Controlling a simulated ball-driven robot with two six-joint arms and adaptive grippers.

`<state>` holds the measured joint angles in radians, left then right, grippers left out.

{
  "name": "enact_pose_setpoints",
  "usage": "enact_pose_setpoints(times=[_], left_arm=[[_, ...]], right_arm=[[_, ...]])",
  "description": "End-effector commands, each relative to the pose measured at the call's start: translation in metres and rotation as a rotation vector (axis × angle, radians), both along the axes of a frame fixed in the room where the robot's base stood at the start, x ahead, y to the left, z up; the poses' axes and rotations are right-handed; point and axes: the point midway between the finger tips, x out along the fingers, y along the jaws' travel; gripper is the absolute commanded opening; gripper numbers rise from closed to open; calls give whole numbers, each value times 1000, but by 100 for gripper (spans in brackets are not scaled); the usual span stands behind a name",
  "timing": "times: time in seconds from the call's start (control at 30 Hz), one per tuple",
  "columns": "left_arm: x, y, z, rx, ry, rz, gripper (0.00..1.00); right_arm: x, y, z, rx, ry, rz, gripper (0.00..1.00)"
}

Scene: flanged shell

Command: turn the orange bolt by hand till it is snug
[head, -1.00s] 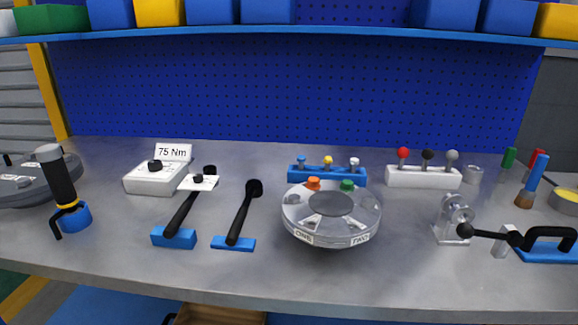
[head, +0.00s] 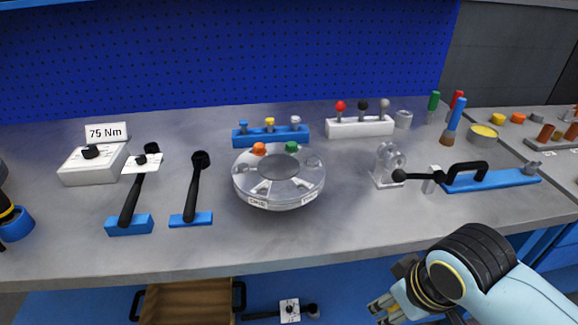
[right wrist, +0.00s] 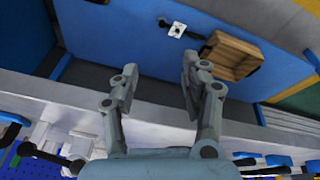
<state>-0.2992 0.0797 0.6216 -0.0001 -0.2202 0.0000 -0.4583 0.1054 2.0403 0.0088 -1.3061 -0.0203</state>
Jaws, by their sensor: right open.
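The orange bolt (head: 259,149) stands at the back left of the round clear flanged shell (head: 279,180), which rests on the bench. A green bolt (head: 291,147) stands beside it at the back right of the shell. Labels sit on the shell's front rim. My right gripper (head: 381,309) is low in front of the bench edge, well apart from the shell. In the right wrist view its two fingers (right wrist: 156,90) are spread, with nothing between them. My left gripper is out of the picture.
Two torque wrenches (head: 133,195) (head: 193,190) lie left of the shell, near a 75 Nm box (head: 93,163). A clear stand (head: 388,166) and a blue-based tool (head: 500,178) are right.

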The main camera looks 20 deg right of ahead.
Motion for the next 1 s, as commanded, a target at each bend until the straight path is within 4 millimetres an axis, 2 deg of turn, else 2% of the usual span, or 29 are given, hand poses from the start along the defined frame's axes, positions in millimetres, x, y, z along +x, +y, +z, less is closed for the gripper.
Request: enact_pose_setpoints(times=[0.03, 0.13, 0.3, 0.47, 0.57, 0.67, 0.8, 0.9, 1.0], left_arm=[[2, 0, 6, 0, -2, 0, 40], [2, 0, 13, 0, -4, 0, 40], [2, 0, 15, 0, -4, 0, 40], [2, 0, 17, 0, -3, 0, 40], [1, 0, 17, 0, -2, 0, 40], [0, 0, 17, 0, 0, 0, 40], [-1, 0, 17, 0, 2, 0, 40], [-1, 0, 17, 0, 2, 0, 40], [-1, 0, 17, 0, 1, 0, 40]], right_arm=[[11, 3, 27, 3, -20, 7, 46], [37, 9, 68, 9, -40, 29, 46], [81, 16, 93, 24, -51, 68, 46], [129, 23, 108, 39, -62, 109, 46], [166, 28, 119, 52, -68, 141, 46], [212, 37, 136, 68, -78, 185, 46], [283, 53, 172, 95, -91, 264, 46], [318, 63, 197, 110, -97, 312, 46], [337, 69, 214, 116, -101, 342, 46]])
